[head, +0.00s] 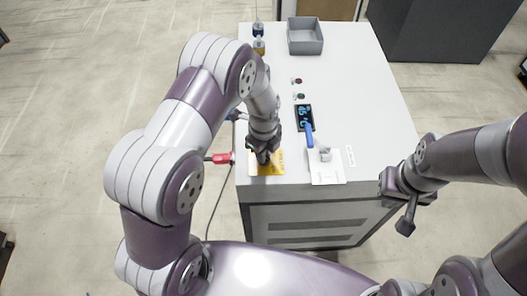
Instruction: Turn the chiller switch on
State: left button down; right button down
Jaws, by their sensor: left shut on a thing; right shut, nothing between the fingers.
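A yellow plate (278,169) lies at the near left corner of the white cabinet top (355,95). The chiller switch appears to be on this plate, but my gripper hides its handle, so I cannot tell its position. My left gripper (264,157) points down onto the plate and is shut on what seems to be the switch handle. My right gripper (407,214) is shut and empty, off the cabinet's right side and away from the plate.
A display (304,117), a blue lever (309,136) and a white plate with a grey knob (325,155) sit right of my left gripper. Two small buttons and a grey bin (305,37) are farther back. A red fitting (221,158) sticks out left. The right-hand top is clear.

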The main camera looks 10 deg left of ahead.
dwell(0.3)
pick_arm(q)
jog(key=c, duration=1.1)
grip_release()
notch_tip(320, 180, up, 13)
jog(key=shift+f+b, duration=0.15)
jog(key=shift+b, duration=1.1)
